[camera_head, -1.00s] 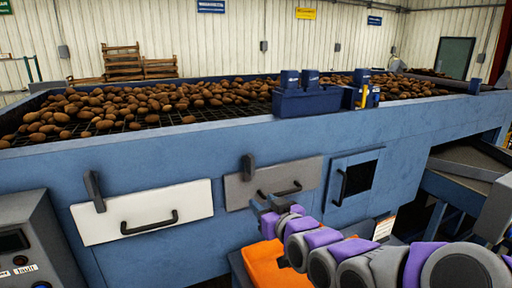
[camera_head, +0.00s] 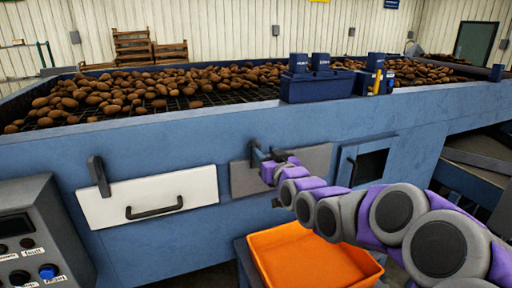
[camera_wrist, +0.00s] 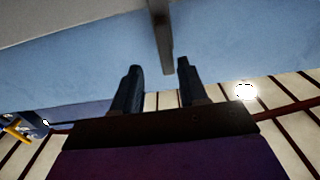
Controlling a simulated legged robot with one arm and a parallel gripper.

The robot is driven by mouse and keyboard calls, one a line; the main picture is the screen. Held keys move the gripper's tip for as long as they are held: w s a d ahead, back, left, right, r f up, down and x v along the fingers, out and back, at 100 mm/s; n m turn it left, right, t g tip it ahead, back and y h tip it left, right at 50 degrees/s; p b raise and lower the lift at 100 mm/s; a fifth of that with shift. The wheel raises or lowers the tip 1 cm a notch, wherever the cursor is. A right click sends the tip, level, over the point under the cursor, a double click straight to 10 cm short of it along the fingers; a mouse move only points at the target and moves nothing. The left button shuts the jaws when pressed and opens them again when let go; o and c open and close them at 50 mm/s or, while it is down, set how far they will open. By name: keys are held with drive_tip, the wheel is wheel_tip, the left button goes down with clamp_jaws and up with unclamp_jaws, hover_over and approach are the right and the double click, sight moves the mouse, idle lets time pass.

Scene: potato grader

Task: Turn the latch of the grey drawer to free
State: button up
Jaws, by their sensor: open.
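The grey drawer (camera_head: 318,160) is in the blue machine front, partly hidden by my arm. Its front shows at the top of the wrist view (camera_wrist: 45,22). The drawer's latch is a dark grey bar (camera_wrist: 160,30) in the wrist view, with its end between my fingertips. In the head view my gripper (camera_head: 259,154) is at the drawer's upper edge and covers most of the latch. In the wrist view my gripper (camera_wrist: 158,65) is open, one finger on each side of the latch, with gaps showing. Most of the drawer's handle is hidden.
A white drawer (camera_head: 150,198) with an upright latch (camera_head: 98,176) is to the left. A black-handled hatch (camera_head: 370,167) is to the right. An orange crate (camera_head: 310,262) stands below my arm. A control box (camera_head: 40,225) is at lower left. Potatoes (camera_head: 150,90) lie on top.

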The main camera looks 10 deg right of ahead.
sight(252, 145)
drive_tip(key=w+a, duration=0.1)
drive_tip(key=w, duration=0.1)
drive_tip(key=w+a, duration=0.1)
drive_tip(key=w, duration=0.1)
drive_tip(key=w+a, duration=0.1)
drive_tip(key=w, duration=0.1)
drive_tip(key=shift+f+b, duration=0.1)
drive_tip(key=shift+b, duration=0.2)
drive_tip(key=shift+w+d, duration=0.2)
drive_tip(key=shift+d, duration=0.6)
drive_tip(key=shift+a, duration=0.45)
drive_tip(key=c, duration=0.5)
drive_tip(key=shift+d, duration=0.1)
clamp_jaws()
